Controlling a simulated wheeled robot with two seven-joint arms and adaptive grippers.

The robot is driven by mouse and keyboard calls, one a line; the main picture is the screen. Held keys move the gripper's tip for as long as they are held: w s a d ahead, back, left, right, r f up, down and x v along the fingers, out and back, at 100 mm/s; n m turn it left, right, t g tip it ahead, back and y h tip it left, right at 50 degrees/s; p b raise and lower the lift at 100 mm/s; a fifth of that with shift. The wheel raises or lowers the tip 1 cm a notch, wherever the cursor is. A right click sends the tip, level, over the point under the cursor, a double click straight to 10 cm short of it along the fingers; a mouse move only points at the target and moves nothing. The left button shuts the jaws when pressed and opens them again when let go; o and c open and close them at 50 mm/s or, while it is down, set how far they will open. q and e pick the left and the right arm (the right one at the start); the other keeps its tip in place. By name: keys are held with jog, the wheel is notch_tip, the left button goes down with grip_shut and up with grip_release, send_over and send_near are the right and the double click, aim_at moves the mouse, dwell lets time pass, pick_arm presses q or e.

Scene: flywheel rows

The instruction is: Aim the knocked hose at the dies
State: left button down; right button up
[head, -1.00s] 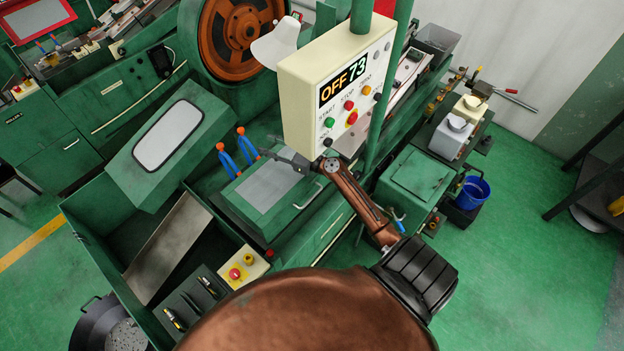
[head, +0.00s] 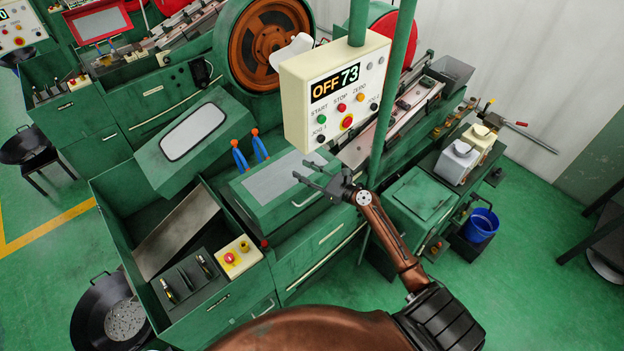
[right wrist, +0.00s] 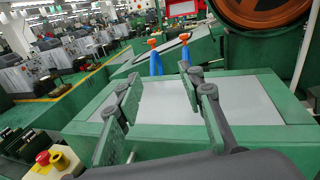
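Two blue hoses with orange tips stand side by side behind the grey-topped green cover. In the head view these are the left hose (head: 239,157) and the right hose (head: 260,147); the right wrist view shows both, the left one (right wrist: 155,62) and the right one (right wrist: 187,68). I cannot tell which was knocked. My right gripper (head: 304,170) is open and empty above the cover's right part, apart from the hoses. In the right wrist view its spread fingers (right wrist: 160,82) point toward them. I cannot make out the dies. My left gripper is out of view.
A control panel (head: 337,92) reading OFF 73 hangs close above my right gripper, beside a green post (head: 386,120). The orange flywheel (head: 268,43) is behind the hoses. A button box (head: 238,256) sits front left. A blue bucket (head: 481,225) stands right.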

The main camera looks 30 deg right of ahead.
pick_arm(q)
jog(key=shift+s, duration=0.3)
pick_arm(e)
jog(key=shift+s, duration=0.3)
jog(key=shift+w+a, duration=0.1)
